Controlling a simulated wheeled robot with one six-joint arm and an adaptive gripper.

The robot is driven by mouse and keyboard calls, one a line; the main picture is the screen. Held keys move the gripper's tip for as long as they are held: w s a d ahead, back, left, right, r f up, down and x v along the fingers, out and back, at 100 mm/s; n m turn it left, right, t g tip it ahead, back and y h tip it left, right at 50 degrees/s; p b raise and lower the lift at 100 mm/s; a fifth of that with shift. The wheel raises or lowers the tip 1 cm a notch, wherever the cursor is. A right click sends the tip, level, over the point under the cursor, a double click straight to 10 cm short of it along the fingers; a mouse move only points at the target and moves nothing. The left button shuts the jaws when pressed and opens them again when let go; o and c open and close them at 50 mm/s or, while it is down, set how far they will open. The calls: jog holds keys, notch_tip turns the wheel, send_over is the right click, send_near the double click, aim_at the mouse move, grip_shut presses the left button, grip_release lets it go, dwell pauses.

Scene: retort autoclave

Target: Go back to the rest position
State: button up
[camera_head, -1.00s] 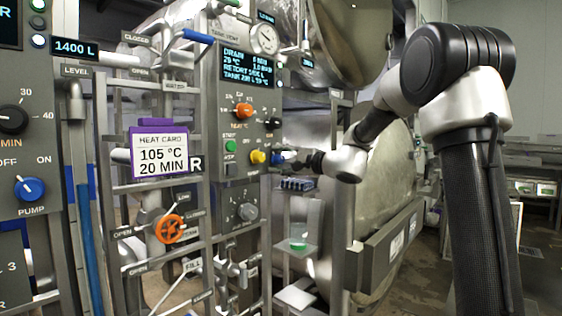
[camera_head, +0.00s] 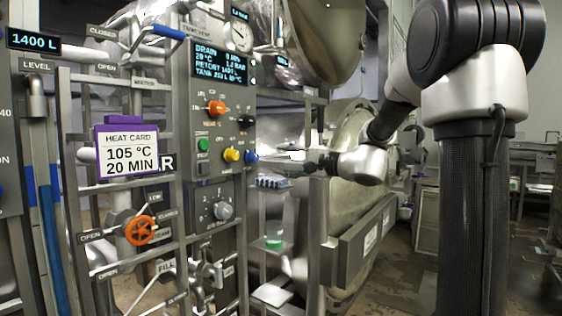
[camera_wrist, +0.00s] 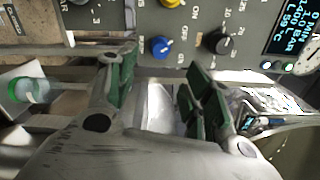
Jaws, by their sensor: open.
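My gripper (camera_wrist: 160,88) shows in the wrist view with its two green-padded fingers apart and nothing between them. In the head view my gripper (camera_head: 318,162) is small and dark, at the end of my arm, to the right of the control panel (camera_head: 222,120) and apart from it. A blue knob (camera_head: 251,157) sits on the panel's lower right edge; it also shows in the wrist view (camera_wrist: 160,47), beyond the fingertips. Yellow (camera_head: 232,155), green (camera_head: 203,144) and orange (camera_head: 216,107) controls are beside it on the panel.
A steel post (camera_head: 316,240) and the retort's round vessel (camera_head: 350,200) stand close to my gripper. A shelf with a blue rack (camera_head: 272,182) is below left. An orange valve wheel (camera_head: 140,230) and the heat card (camera_head: 127,150) are at left. Floor at right is partly clear.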

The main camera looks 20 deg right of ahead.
dwell(0.3)
jog(key=s+d+f+n+g+h, duration=0.1)
jog(key=s+f+n+g+h, duration=0.3)
jog(key=s+f, duration=0.6)
jog(key=s+d+f+n+g+h, duration=0.1)
jog(key=s+d+f+n+g, duration=0.15)
jog(key=s+f+g, duration=0.7)
jog(key=s+d+r+n+t+h, duration=0.1)
jog(key=s+d+n+h, duration=0.1)
jog(key=s, duration=0.5)
jog(key=s+d+r+n+t+h, duration=0.2)
jog(key=s+n+h, duration=0.1)
jog(key=s+n, duration=0.2)
jog(key=shift+s+d+h, duration=0.3)
jog(key=shift+s+d, duration=0.05)
jog(key=shift+s, duration=1.05)
